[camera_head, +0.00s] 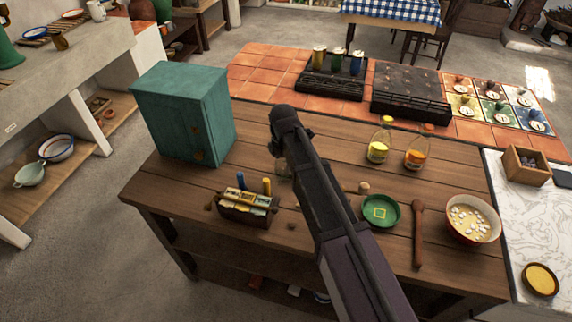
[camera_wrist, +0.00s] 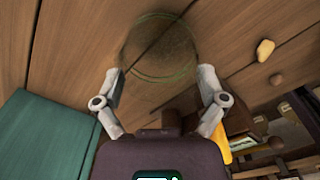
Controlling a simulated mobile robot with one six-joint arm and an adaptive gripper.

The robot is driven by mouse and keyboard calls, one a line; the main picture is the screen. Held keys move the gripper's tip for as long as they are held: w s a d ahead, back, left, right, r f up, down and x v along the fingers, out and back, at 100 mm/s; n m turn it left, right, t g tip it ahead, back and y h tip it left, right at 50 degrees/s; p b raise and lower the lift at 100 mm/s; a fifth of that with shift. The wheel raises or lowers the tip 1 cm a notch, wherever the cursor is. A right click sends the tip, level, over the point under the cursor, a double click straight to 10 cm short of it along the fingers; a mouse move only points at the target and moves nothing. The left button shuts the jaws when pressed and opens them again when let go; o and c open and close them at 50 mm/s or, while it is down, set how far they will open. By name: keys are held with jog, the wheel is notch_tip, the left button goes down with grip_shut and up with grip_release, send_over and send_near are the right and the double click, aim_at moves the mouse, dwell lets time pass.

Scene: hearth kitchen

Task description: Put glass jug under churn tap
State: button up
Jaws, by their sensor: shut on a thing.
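The glass jug (camera_wrist: 160,48) is see-through, with a round greenish outline, and sits between the two fingers of my gripper (camera_wrist: 160,82) in the wrist view. The fingers are shut on its sides. In the head view my gripper (camera_head: 279,150) is over the wooden table, right of the teal cabinet, and my arm hides much of it. The jug shows only faintly there (camera_head: 283,168); I cannot tell whether it touches the table. A green vessel (camera_head: 8,52) is cut off at the left edge on the pale counter; I cannot tell whether it is the churn, and no tap shows.
The teal cabinet (camera_head: 185,113) stands close left of my gripper. A divided box (camera_head: 246,207) is in front. Stove plates lie behind on tiles.

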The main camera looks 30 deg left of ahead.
jog(key=shift+f, duration=0.15)
jog(key=o, duration=0.9)
jog(key=shift+r, duration=0.2)
notch_tip(320, 180, up, 12)
jog(key=p, duration=1.2)
dwell(0.4)
